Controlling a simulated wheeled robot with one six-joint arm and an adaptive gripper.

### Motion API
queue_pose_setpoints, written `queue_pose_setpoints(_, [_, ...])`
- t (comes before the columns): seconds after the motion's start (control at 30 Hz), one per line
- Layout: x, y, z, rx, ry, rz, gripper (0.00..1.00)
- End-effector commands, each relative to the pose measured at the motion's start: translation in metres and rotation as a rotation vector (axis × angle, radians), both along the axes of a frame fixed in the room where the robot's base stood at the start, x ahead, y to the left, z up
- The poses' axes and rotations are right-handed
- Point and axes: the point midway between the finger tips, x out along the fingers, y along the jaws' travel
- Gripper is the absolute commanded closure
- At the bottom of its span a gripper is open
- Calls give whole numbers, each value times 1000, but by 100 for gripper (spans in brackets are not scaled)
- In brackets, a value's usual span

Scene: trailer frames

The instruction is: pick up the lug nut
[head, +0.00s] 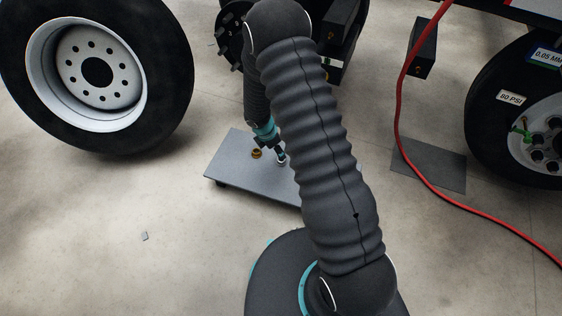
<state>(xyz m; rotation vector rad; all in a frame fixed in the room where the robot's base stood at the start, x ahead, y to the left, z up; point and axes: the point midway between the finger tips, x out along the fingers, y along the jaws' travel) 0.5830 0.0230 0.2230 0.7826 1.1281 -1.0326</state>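A small brass-coloured lug nut (256,154) sits on a low grey platform (232,172) in the head view. My gripper (281,157) points down over the same platform, a little to the right of the brass nut and apart from it. A small pale, silvery piece shows at the fingertips; it is too small to tell whether it is a second nut or part of the gripper. I cannot tell whether the fingers are open or shut. My arm hides the right part of the platform.
A large wheel with a white rim (97,75) stands at the left. Another tyre (490,120) is at the right. The floor at lower left is mostly clear.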

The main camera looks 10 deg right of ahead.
Motion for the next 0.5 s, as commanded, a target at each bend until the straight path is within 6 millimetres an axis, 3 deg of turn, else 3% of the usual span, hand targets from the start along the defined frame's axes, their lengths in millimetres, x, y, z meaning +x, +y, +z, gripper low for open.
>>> queue_pose_setpoints(0.03, [1,-3,-12,-1,2,-1,33])
queue_pose_setpoints(0.2, [3,-8,-34,0,1,-1,33])
queue_pose_setpoints(0.5, [8,-13,-54,1,0,-3,33])
